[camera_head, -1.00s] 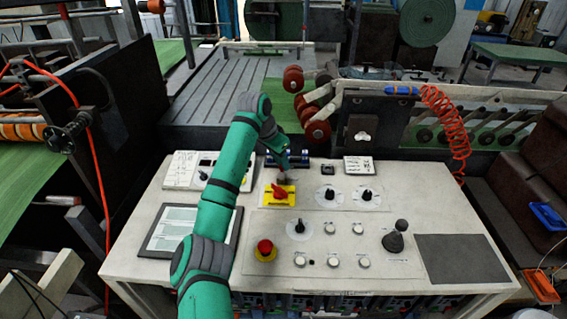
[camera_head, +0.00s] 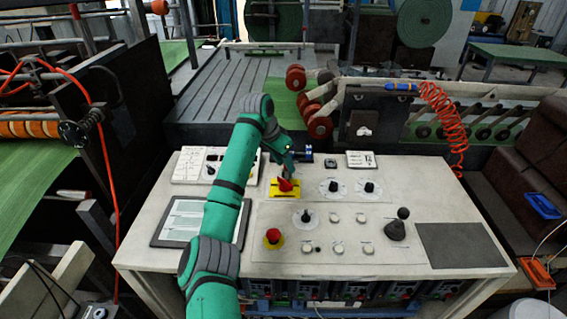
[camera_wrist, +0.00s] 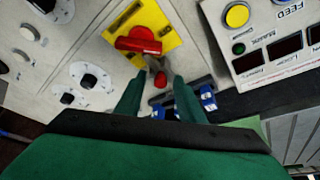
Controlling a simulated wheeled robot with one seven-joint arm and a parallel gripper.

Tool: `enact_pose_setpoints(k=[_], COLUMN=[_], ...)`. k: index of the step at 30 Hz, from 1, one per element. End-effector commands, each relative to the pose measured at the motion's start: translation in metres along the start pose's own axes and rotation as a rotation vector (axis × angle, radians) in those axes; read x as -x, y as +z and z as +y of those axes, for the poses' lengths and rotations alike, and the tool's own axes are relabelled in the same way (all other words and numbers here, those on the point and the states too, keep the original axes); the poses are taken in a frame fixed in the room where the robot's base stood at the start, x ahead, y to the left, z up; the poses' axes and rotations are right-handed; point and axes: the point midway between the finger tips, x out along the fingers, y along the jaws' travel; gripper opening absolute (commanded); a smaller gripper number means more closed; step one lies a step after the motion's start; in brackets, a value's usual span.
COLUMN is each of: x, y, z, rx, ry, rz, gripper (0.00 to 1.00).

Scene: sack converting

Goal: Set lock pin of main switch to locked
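The main switch is a red rotary knob (camera_wrist: 138,42) on a yellow plate (camera_wrist: 170,38). In the head view the knob (camera_head: 286,185) sits near the back of the light control panel. A small pin with a grey shaft and red end (camera_wrist: 161,79) sticks out beside the knob and appears to be the lock pin. My gripper (camera_wrist: 158,85) is open, with one green finger on each side of the pin's red end. I cannot tell whether the fingers touch it. In the head view my gripper (camera_head: 287,170) is just behind the knob, hiding the pin.
Blue cylindrical parts (camera_wrist: 207,98) lie just behind the plate, close to my right finger. Black selector knobs (camera_head: 370,187), a red emergency button (camera_head: 273,236) and a joystick (camera_head: 397,226) rise from the panel. A display box (camera_head: 190,166) stands at the back left.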

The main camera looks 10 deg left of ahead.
Motion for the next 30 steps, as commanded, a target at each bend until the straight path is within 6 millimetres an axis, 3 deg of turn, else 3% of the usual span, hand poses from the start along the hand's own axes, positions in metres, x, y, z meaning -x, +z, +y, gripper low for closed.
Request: enact_pose_setpoints(k=[8, 21, 30], x=[0.018, 0.095, 0.109], y=[-0.003, 0.001, 0.002], z=[0.002, -0.002, -0.002], rx=[-0.004, 0.003, 0.004], ry=[0.0, -0.003, -0.001], rz=[0.003, 0.002, 0.0], gripper=[0.35, 0.35, 0.35])
